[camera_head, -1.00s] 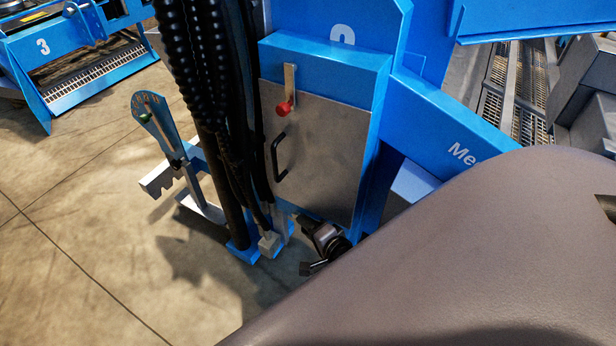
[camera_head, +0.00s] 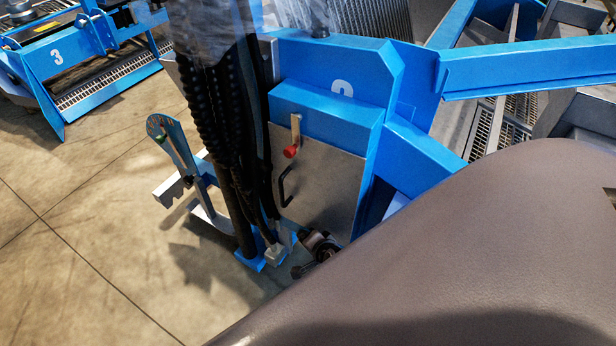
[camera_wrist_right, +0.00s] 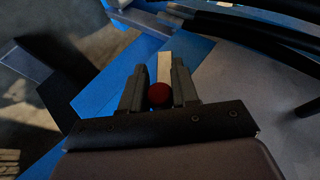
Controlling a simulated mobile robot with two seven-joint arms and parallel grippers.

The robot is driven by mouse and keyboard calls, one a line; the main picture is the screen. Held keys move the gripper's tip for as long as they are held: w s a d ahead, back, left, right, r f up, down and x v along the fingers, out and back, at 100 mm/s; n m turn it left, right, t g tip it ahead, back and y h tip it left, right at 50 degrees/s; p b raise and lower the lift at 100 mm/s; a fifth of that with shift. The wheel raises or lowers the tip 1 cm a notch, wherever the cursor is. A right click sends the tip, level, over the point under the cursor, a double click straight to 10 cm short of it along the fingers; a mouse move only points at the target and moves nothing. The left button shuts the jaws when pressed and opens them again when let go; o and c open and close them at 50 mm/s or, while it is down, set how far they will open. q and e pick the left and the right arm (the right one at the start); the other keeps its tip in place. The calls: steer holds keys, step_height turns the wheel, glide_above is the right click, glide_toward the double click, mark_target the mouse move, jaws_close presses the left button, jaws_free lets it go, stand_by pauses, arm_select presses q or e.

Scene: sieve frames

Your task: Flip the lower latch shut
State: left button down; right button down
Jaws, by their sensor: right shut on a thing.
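In the head view, a grey metal panel (camera_head: 325,185) in a blue frame carries an upper latch (camera_head: 296,128), a pale strip pointing upright with a red knob (camera_head: 290,152) at its lower end. My right gripper (camera_wrist_right: 158,70) is shut on the red knob (camera_wrist_right: 159,96) of the lower latch, with one dark finger on each side. The lower latch's pale metal strip (camera_wrist_right: 164,65) runs up from the knob between the fingers. In the head view, the dark part at the panel's foot is near my right arm, which hides the lower latch. My left gripper is not seen.
A black handle (camera_head: 286,187) sits on the panel's left side. Thick black hoses (camera_head: 215,130) hang left of the panel. A lever on a grey stand (camera_head: 175,150) is farther left. Open concrete floor (camera_head: 90,240) lies at the lower left.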

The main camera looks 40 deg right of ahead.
steer(key=shift+s+d+f, duration=0.15)
steer(key=shift+s+f, duration=0.2)
steer(key=shift+s, duration=0.05)
steer(key=c, duration=0.9)
jaws_free()
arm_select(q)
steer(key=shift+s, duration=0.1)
arm_select(e)
steer(key=shift+w+r, duration=0.25)
steer(key=shift+w, duration=0.05)
